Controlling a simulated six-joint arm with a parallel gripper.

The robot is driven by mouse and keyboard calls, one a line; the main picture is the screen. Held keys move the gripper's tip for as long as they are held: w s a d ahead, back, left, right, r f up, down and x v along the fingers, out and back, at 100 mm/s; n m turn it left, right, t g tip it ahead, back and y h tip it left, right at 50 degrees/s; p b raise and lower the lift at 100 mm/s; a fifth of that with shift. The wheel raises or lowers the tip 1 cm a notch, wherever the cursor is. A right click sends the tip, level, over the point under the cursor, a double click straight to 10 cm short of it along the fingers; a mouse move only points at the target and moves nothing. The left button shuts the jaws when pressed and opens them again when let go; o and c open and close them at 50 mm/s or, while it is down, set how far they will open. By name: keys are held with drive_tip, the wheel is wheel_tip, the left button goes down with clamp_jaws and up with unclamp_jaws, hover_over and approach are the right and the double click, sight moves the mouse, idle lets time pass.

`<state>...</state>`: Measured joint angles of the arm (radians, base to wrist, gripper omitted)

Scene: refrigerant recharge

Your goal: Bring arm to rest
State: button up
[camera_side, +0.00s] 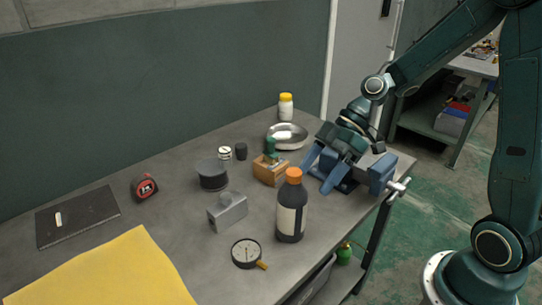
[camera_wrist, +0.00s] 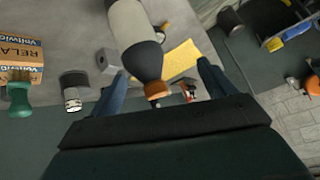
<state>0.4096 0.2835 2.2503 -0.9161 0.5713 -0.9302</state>
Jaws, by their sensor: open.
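My gripper (camera_side: 322,168) is open and empty above the right part of the bench, beside the blue vise (camera_side: 380,172). Its fingers point down and to the left. The dark bottle with an orange cap and pale label (camera_side: 291,212) stands upright on the bench, in front and to the left of the fingers. In the wrist view, the bottle (camera_wrist: 128,28) shows beyond and between the two spread fingers (camera_wrist: 162,88), with its cap towards me. In the side view a gap shows between the fingers and the bottle.

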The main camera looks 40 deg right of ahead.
drive_tip(key=s+d+r+m+t+h, duration=0.2)
drive_tip(key=s+r+m+h, duration=0.2)
drive_tip(key=s, duration=0.4)
drive_tip(key=s+d+r+m+t+h, duration=0.2)
drive_tip(key=s+d+r+m+h, duration=0.1)
drive_tip(key=s+r+m, duration=0.3)
drive_tip(key=shift+s+r+m+h, duration=0.35)
drive_tip(key=shift+s+m+h, duration=0.35)
drive_tip(key=shift+s+m, duration=0.35)
